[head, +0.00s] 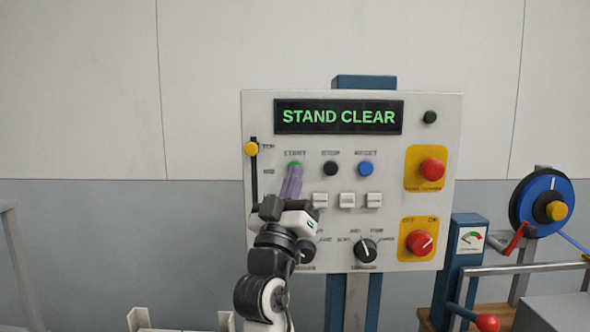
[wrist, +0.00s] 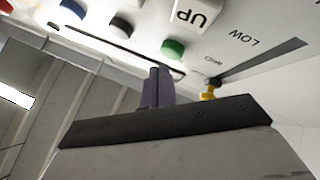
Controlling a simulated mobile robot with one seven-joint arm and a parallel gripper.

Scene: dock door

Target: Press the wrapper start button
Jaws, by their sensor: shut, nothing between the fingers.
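The green start button (head: 295,165) sits under the START label on the white control panel (head: 390,148), left of a black and a blue button. It also shows in the wrist view (wrist: 172,50). My gripper (head: 293,176) has its purple fingers shut and empty, pointing at the panel just below the green button and overlapping its lower edge in the head view. In the wrist view the fingertips (wrist: 155,74) appear beside the button. I cannot tell whether they touch it. The display (head: 339,117) reads "STAND CLEAR" in green.
Close by are the black button (head: 330,168), the blue button (head: 366,168), white rocker switches (head: 347,200) and a yellow slider (head: 251,149). A red mushroom button (head: 432,169) and a red knob (head: 419,243) sit at right. A blue wheel (head: 543,206) stands farther right.

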